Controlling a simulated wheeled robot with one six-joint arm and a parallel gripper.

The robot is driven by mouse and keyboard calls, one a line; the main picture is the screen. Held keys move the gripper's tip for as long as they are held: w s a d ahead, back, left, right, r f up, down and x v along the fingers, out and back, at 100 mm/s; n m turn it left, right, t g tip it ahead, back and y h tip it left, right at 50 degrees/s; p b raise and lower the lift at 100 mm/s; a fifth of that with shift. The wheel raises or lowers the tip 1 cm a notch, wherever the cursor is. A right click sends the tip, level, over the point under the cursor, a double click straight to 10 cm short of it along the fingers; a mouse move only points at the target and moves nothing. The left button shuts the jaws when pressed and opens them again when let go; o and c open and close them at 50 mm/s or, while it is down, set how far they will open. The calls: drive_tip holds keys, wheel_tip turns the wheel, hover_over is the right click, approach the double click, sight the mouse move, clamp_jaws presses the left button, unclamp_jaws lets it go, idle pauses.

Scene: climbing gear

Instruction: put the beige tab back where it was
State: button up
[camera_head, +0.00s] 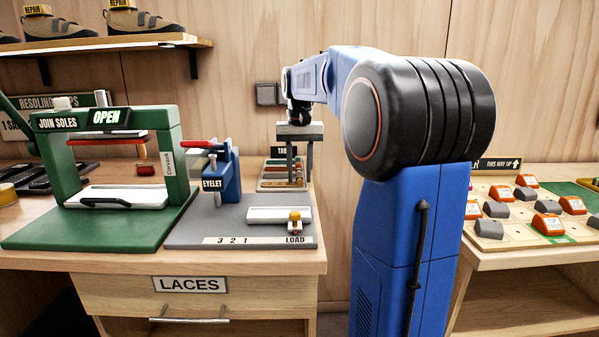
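My gripper (299,180) points down over the small tabs tray (268,187) at the back of the bench. Its two fingers stand apart, with a gap between them, and I see nothing clearly held. Small brownish pieces (299,174) show in the tray around and between the fingertips. They are too small to tell which of them, if any, is the beige tab. The tray's sign is partly hidden behind the fingers.
The blue eyelet press (228,178) with a red lever stands on a grey base (205,232) in front of the tray. A green sole press (172,160) is left. A board of orange and grey holds (510,236) is right.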

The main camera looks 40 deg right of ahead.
drive_tip(key=shift+r, duration=0.15)
wheel_tip(320, 180, up, 12)
idle(0.7)
idle(0.5)
